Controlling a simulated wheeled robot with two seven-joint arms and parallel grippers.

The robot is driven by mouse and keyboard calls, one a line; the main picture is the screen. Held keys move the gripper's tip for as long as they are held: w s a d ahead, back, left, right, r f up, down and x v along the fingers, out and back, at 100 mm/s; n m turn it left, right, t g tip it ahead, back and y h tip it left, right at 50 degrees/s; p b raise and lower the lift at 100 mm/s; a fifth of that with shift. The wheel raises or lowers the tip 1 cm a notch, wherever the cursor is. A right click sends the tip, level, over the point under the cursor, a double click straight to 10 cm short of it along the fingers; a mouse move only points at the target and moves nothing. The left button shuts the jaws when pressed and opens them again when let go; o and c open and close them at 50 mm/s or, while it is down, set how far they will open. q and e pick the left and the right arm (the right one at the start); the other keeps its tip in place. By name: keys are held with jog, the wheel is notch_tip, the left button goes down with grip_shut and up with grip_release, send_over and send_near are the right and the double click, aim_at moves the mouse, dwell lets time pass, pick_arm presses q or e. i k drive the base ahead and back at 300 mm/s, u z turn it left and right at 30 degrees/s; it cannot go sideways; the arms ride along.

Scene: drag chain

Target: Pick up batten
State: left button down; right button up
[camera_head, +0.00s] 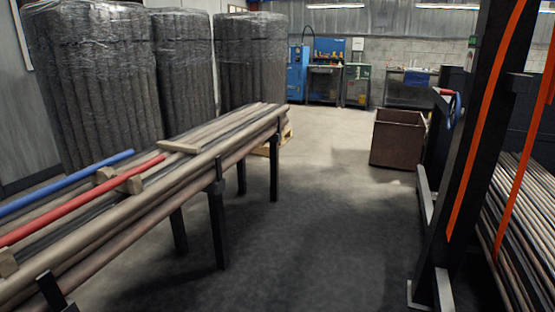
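Short light wooden pieces that look like battens lie across the long bars on the rack at the left. One batten (178,147) lies flat across the bars near the middle of the rack. Another wooden piece (128,184) lies nearer, beside the red bar and partly hidden by it. A further wooden piece (8,263) shows at the left edge, cut off by the frame. I cannot tell which one the task means. Neither of my grippers is in view.
The rack (217,225) has black legs and holds long bars, including a red bar (85,198) and a blue bar (65,182). Wrapped bundles (95,85) stand behind it. A brown bin (397,140) and a black frame (470,150) are at the right. The middle floor (320,215) is clear.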

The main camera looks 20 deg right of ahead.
aim_at(172, 147)
jog(key=z, duration=1)
jog(key=i, duration=1.25)
